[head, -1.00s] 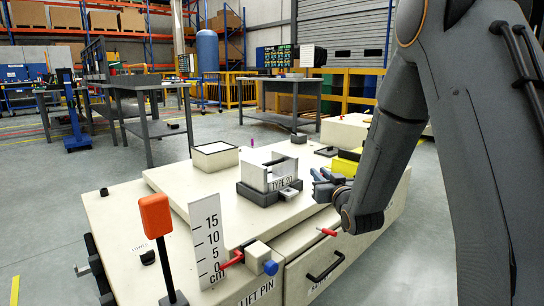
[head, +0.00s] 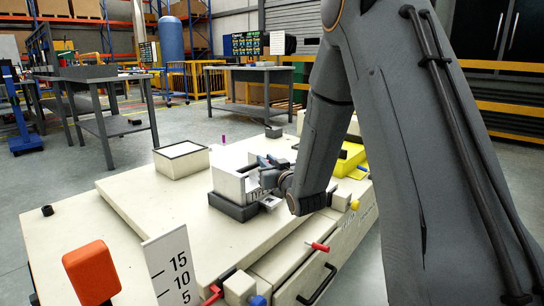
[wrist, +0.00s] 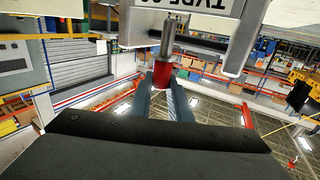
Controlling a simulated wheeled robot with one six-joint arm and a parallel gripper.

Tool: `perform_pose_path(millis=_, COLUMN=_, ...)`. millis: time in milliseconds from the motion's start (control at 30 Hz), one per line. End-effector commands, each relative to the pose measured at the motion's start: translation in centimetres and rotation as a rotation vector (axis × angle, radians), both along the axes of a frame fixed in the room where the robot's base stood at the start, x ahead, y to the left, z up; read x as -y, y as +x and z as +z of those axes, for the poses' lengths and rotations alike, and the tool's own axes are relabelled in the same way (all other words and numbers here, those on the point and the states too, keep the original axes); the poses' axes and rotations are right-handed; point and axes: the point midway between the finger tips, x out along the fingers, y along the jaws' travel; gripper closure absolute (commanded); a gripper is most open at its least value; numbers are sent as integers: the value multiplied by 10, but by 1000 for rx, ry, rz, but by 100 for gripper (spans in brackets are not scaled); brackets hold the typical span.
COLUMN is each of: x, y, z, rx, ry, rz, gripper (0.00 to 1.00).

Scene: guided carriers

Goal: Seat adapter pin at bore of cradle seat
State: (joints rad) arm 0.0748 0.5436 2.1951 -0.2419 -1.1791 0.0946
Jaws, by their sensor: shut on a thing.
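The adapter pin shows in the wrist view as a metal shank (wrist: 167,38) with a red collar (wrist: 162,75). My gripper (wrist: 163,88) is shut on the red collar. The shank points at the cradle seat (wrist: 208,28), a pale block with upside-down lettering in this view. The tip overlaps the block's edge, and I cannot tell whether it touches or enters the bore. In the head view the cradle seat (head: 229,184) stands in a dark base (head: 234,208). My gripper (head: 270,168) is at its right side, and the arm hides part of it. The pin is hidden there.
The cream carrier deck (head: 130,203) has free room left of the cradle. A white open box (head: 181,160) stands behind it. A yellow block (head: 348,158) is at the right. An orange paddle (head: 91,272), a scale plate (head: 171,268) and a red-tipped handle (head: 317,246) are near the front.

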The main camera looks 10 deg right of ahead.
Motion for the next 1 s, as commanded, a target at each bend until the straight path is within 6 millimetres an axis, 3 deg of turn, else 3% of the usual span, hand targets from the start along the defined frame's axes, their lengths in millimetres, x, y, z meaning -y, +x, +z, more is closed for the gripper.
perform_pose_path(millis=1000, x=3, y=-3, z=3, rx=0, ry=2, rz=-149, gripper=100)
